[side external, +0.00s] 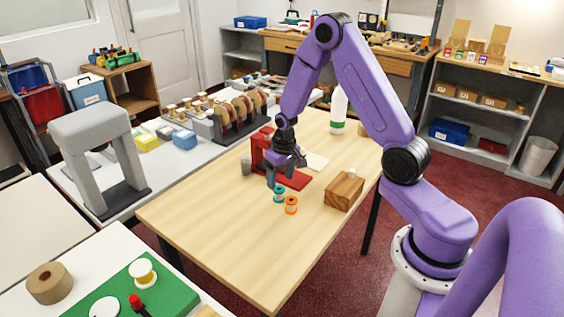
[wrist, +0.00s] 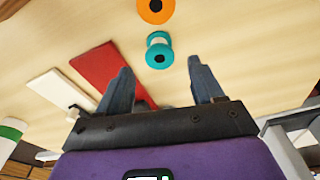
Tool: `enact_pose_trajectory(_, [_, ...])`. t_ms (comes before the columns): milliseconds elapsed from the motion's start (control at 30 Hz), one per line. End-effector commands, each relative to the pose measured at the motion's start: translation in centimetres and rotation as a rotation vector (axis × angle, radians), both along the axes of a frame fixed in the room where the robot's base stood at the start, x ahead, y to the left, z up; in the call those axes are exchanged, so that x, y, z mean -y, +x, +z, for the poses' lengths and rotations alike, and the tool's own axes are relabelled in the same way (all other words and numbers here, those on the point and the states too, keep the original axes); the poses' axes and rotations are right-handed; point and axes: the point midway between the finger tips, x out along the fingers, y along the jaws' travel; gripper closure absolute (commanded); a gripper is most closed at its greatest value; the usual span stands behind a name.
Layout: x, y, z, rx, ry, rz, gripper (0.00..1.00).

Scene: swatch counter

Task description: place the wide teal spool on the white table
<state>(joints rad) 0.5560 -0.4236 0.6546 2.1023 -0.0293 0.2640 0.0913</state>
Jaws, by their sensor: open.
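The teal spool (side external: 279,194) stands on the light wooden table (side external: 210,215), just below my gripper in the side view. In the wrist view the teal spool (wrist: 159,50), with a pale middle between teal flanges, appears beyond the fingertips and roughly between them in line. My gripper (side external: 279,178) is open and empty, pointing down just above and behind the spool; its two fingers (wrist: 160,75) are spread apart in the wrist view. White-topped tables stand to the left: one bare (side external: 40,232), one with goods on it (side external: 128,192).
An orange spool (side external: 291,205) stands close to the teal one. A red stand (side external: 262,150), a wooden block (side external: 344,190) and a white bottle (side external: 338,110) are on the wooden table. A grey arch (side external: 92,120) and a spool rack (side external: 240,122) stand at left. The wooden table's front is clear.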

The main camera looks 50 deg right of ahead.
Motion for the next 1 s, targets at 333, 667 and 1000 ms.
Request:
enact_pose_trajectory(333, [-0.1,-0.5,4.9,0.002,0.0,-0.002,0.33])
enact_pose_trajectory(667, [-1.8,-1.2,7.0,-0.002,0.001,0.053,0.33])
enact_pose_trajectory(1000, [-11.2,-6.8,11.3,-0.025,-0.002,0.42,0.33])
